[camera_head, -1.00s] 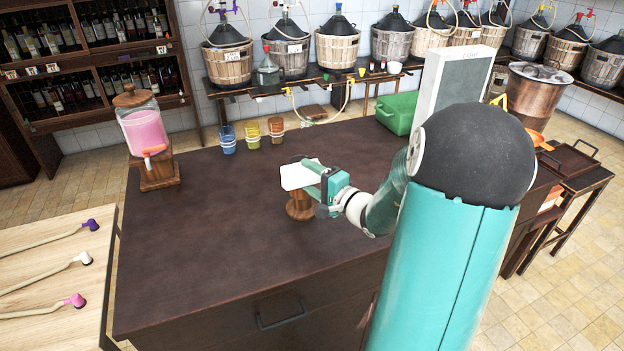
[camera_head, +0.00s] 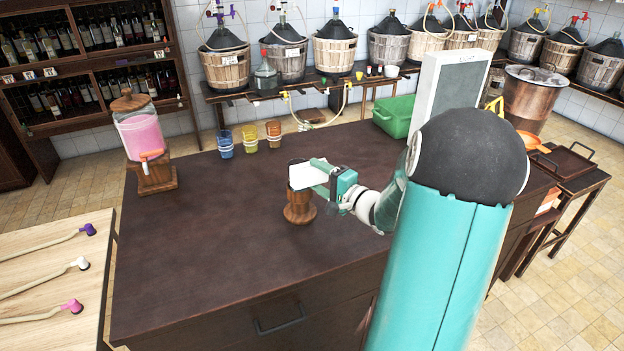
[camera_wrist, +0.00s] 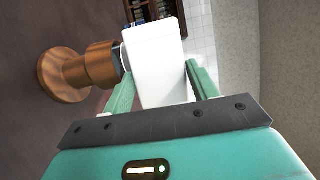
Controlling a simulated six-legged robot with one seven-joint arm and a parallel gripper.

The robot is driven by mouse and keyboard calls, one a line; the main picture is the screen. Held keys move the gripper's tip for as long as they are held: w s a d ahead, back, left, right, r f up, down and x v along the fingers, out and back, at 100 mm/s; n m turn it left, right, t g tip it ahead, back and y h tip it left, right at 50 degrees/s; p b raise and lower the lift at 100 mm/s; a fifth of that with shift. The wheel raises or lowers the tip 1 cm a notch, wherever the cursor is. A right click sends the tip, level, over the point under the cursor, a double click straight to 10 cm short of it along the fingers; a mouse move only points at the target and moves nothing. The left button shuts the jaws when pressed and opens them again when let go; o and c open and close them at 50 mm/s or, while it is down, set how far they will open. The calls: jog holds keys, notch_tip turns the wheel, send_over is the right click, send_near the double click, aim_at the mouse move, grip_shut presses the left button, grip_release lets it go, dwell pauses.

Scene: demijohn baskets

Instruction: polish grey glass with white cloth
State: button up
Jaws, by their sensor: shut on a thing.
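The white cloth (camera_head: 307,173) is a small pale block between the fingers of my gripper (camera_head: 328,178). In the wrist view the cloth (camera_wrist: 157,60) sits between the two teal fingers (camera_wrist: 160,80). My gripper is shut on it above the workbench. The cloth is at the top of a round wooden stand (camera_head: 299,211). In the wrist view the stand (camera_wrist: 80,72) lies just left of the cloth, with only a thin pale grey edge between them.
Blue (camera_head: 225,143), yellow (camera_head: 250,139) and orange (camera_head: 273,134) glasses stand at the bench's back edge. A pink drink dispenser (camera_head: 141,134) is at back left. A green crate (camera_head: 395,115) and a grey panel (camera_head: 450,85) are at right. The bench's left and front are clear.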

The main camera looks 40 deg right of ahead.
aim_at(306, 178)
jog(key=shift+d, duration=0.2)
jog(key=shift+w+a, duration=0.25)
jog(key=shift+a, duration=0.6)
jog(key=shift+w+a, duration=0.25)
jog(key=shift+a, duration=0.6)
jog(key=shift+s+d, duration=0.2)
jog(key=shift+d, duration=0.7)
jog(key=shift+s+d, duration=0.2)
jog(key=shift+d, duration=0.65)
jog(key=shift+a, duration=0.1)
jog(key=shift+w+a, duration=0.25)
jog(key=shift+a, duration=0.6)
jog(key=shift+w+a, duration=0.2)
jog(key=shift+a, duration=0.6)
jog(key=shift+s+d, duration=0.2)
jog(key=shift+d, duration=0.7)
jog(key=shift+s+d, duration=0.2)
jog(key=shift+d, duration=0.65)
jog(key=shift+a, duration=0.15)
